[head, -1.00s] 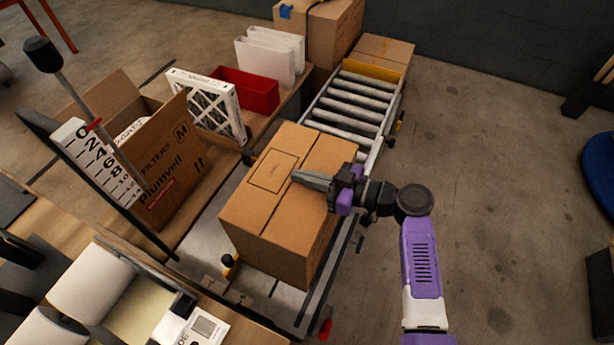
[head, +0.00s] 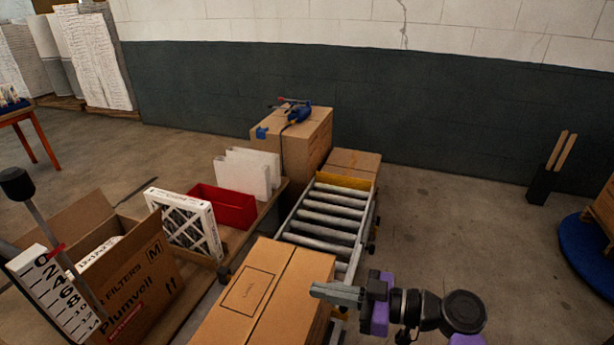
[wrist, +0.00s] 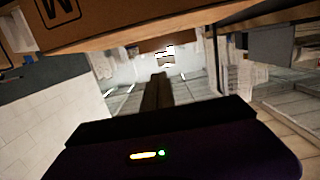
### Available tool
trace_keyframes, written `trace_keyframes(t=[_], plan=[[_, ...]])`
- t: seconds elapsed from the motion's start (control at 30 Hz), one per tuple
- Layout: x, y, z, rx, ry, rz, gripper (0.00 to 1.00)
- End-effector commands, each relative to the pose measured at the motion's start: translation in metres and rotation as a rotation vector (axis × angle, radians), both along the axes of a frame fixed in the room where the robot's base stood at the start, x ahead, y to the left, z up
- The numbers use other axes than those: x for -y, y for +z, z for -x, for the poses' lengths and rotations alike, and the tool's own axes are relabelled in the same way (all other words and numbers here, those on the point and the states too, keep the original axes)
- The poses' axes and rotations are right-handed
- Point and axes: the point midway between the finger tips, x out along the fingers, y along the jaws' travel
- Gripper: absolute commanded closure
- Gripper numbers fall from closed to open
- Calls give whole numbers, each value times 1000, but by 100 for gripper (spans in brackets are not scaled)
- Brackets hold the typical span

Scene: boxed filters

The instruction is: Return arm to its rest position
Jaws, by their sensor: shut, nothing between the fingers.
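My gripper (head: 318,290) is shut and empty. In the head view its grey fingers point left, in front of or over the right part of a closed cardboard box (head: 262,295). I cannot tell whether they touch it. My dark and purple wrist and arm come in from the lower right. In the wrist view the shut fingers (wrist: 158,80) point away, with a cardboard surface marked M above them.
A roller conveyor (head: 330,215) runs back from the closed box. An open filter carton (head: 130,280), a pleated filter (head: 185,222) and a red bin (head: 222,206) stand to the left. Stacked boxes (head: 305,140) stand behind. The floor at right is mostly clear.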

Motion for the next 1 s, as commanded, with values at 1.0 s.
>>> trace_keyframes(t=[1.0], plan=[[178, -53, 98, -105, -1182, -115, 100]])
